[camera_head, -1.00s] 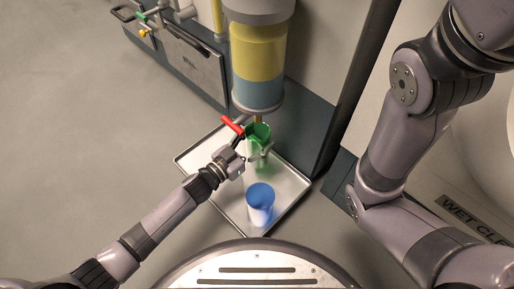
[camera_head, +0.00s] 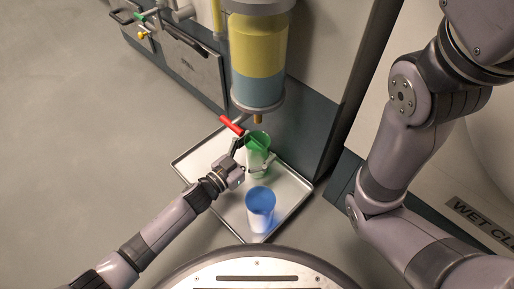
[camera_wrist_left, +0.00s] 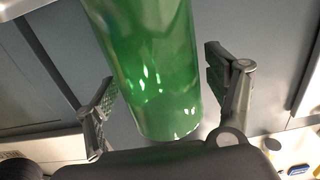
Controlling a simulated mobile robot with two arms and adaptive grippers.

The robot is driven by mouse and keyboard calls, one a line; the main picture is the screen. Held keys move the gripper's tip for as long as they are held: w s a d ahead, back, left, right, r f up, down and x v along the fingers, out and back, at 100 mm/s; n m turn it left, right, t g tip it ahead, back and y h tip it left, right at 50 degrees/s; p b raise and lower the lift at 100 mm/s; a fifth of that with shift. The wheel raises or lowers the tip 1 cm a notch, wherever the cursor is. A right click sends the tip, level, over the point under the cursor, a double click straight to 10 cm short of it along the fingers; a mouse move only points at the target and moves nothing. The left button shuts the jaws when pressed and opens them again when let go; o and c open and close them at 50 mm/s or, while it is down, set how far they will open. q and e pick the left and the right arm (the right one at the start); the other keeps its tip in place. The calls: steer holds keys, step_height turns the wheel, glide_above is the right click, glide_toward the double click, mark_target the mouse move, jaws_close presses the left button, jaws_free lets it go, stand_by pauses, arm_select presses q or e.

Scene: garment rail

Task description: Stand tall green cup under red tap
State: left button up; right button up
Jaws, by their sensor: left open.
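The tall green cup (camera_head: 258,142) stands upright on the metal tray, just below the brass spout (camera_head: 258,119) of the tank in the head view. The red tap handle (camera_head: 232,126) is at the upper left of the cup. My left gripper (camera_head: 252,161) is open, with one finger on each side of the cup. In the left wrist view the green cup (camera_wrist_left: 155,75) lies between the spread fingers, with a visible gap on each side. Whether the cup is exactly centred under the spout is hard to tell. My right gripper is out of view.
A blue cup (camera_head: 260,206) stands on the tray (camera_head: 290,205), in front of the green cup. The tank (camera_head: 258,60) with yellow and blue-grey bands hangs above. A dark post stands to the right. The floor at the left is clear.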

arm_select(q)
steer(key=shift+r, duration=0.2)
steer(key=p+v, duration=0.6)
steer(key=v, duration=0.6)
stand_by(0.4)
